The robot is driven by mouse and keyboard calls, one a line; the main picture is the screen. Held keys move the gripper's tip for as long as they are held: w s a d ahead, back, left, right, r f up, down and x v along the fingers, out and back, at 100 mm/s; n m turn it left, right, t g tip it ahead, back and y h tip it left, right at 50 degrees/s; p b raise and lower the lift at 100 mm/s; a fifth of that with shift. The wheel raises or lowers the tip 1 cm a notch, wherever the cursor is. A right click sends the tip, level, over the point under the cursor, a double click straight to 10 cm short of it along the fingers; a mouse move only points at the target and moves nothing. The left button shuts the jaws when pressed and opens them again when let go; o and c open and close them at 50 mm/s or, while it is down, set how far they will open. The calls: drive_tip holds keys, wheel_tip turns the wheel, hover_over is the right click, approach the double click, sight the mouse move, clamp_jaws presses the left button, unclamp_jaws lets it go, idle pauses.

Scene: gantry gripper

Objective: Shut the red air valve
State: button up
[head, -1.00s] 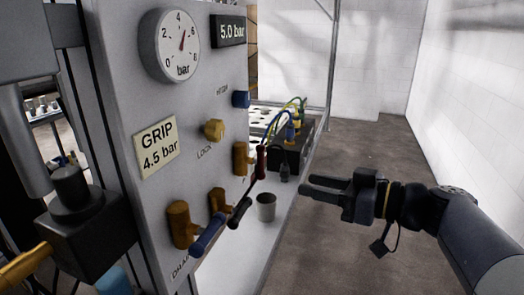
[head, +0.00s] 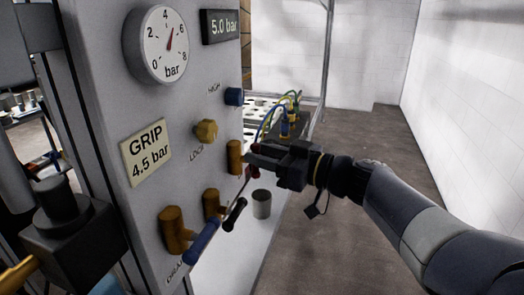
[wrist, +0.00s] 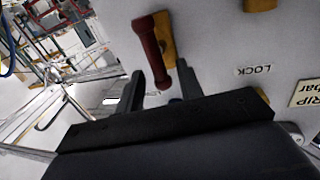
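The red air valve has a brass body (head: 234,157) on the grey panel and a dark red lever handle (wrist: 149,50). In the wrist view the handle sticks out from the panel, its free end lying between my two fingers, with a gap on each side. My gripper (head: 256,156) is open and has come in from the right at the valve. Its fingers (wrist: 160,80) also show in the wrist view. In the head view the gripper hides most of the red handle.
Below on the panel (head: 110,60) are a blue-handled valve (head: 205,238) and a black-handled valve (head: 235,213). A brass lock knob (head: 206,131) and a blue knob (head: 234,96) sit above. A grey cup (head: 261,204) stands below my gripper. The floor to the right is clear.

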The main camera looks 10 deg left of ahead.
drive_tip(key=shift+a, duration=0.25)
drive_tip(key=shift+c, duration=0.4)
clamp_jaws()
